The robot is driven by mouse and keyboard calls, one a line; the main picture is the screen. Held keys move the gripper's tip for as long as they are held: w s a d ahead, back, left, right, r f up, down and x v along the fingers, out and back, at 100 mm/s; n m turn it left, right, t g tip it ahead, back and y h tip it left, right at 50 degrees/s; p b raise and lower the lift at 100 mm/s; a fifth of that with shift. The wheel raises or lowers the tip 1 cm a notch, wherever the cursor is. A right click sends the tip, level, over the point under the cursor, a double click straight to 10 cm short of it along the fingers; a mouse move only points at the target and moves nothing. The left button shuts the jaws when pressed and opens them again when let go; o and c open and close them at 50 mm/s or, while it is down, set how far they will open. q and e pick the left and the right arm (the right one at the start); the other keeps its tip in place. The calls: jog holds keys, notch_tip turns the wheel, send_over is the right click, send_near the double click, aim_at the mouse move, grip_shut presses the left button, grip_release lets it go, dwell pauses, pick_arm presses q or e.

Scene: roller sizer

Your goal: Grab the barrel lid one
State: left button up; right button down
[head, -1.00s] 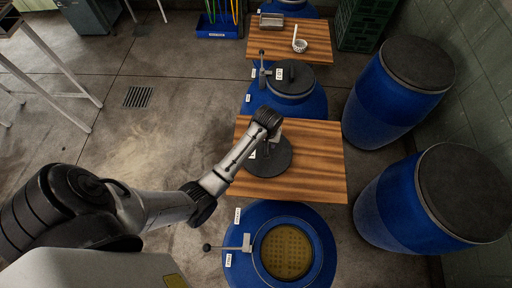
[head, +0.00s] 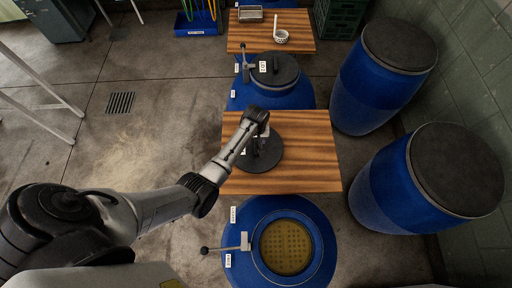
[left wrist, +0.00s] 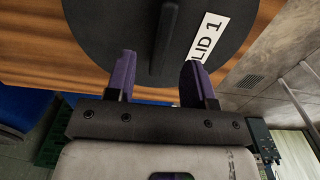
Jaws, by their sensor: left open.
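The barrel lid one (head: 272,162) is a round black disc with a raised bar handle, lying flat on the near wooden board. In the left wrist view the lid (left wrist: 90,30) fills the top, with a white label reading "LID 1" and its handle bar (left wrist: 165,45) pointing down between the fingers. My left gripper (head: 263,137) is over the lid in the head view. Its two purple fingers (left wrist: 158,80) are open, one on each side of the handle's line; whether they touch anything I cannot tell. The arm hides part of the lid in the head view. My right gripper is not in view.
An open blue barrel (head: 233,264) with a perforated yellowish inside stands below the board (head: 315,170). A lidded blue barrel (head: 300,98) stands beyond it. Two large blue barrels (head: 365,105) (head: 385,195) stand at the right. A farther board (head: 300,42) holds a ladle and a metal box.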

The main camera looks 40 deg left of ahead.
aim_at(256, 143)
pick_arm(q)
jog(key=shift+a+f+b, duration=0.1)
jog(key=shift+f+b, duration=0.2)
jog(key=shift+f, duration=2.25)
jog(key=shift+f, duration=0.25)
grip_shut()
